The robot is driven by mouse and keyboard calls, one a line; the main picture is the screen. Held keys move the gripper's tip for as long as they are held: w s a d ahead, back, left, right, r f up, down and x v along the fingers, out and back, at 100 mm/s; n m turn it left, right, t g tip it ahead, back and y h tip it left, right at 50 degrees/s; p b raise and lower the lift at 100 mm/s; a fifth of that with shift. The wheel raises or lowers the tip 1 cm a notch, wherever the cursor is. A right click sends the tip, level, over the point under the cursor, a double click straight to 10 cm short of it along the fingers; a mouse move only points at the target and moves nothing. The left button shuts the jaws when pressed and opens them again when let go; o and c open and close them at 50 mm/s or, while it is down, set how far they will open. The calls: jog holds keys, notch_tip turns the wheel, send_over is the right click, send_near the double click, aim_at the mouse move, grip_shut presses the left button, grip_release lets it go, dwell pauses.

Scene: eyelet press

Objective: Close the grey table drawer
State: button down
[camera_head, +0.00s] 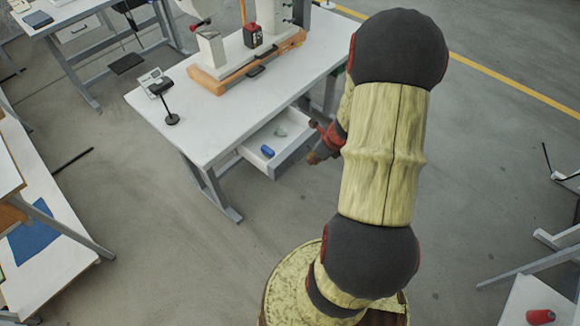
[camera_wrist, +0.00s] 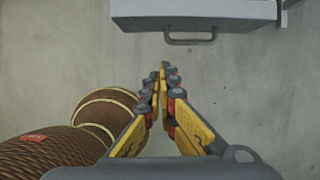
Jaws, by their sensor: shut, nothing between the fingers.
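The grey table drawer (camera_head: 277,147) stands partly out from under the white table (camera_head: 230,120) in the head view. A blue object (camera_head: 267,151) and a pale grey object (camera_head: 280,131) lie in it. In the wrist view the drawer front (camera_wrist: 245,12) crosses the top edge with its grey bar handle (camera_wrist: 190,40). My gripper (camera_wrist: 165,68) is shut and empty, with its fingertips pointing up toward the handle and a visible gap between them in the picture. In the head view my gripper (camera_head: 316,156) is beside the drawer front, partly hidden by my arm.
An orange-based press (camera_head: 250,60), a small stand (camera_head: 170,105) and a small device (camera_head: 152,78) are on the tabletop. A table leg (camera_head: 210,190) stands left of the drawer. Bare grey floor (camera_head: 160,240) lies in front. Another bench (camera_head: 60,250) is at left.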

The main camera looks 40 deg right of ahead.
aim_at(294, 161)
jog(key=shift+m, duration=0.3)
jog(key=shift+w+a+f+b, duration=0.1)
jog(key=shift+w+f+b, duration=0.85)
jog(key=shift+w+f, duration=0.5)
jog(key=shift+w+a+f+b, duration=0.15)
jog(key=shift+w+f+b, duration=0.9)
jog(key=shift+f, duration=0.55)
jog(key=shift+w+a+f+b, duration=0.1)
jog(key=shift+w+f+b, duration=0.8)
jog(key=shift+w+f, duration=0.55)
jog(key=shift+f, duration=0.1)
jog(key=shift+w+p, duration=0.35)
jog(key=w+p, duration=0.4)
jog(key=w, duration=0.2)
jog(key=w+a+p, duration=0.1)
jog(key=w+p, duration=0.3)
jog(key=w, duration=0.2)
jog(key=w+p, duration=0.4)
jog(key=w, duration=0.2)
jog(key=shift+w+a, duration=0.25)
jog(key=shift+w, duration=0.15)
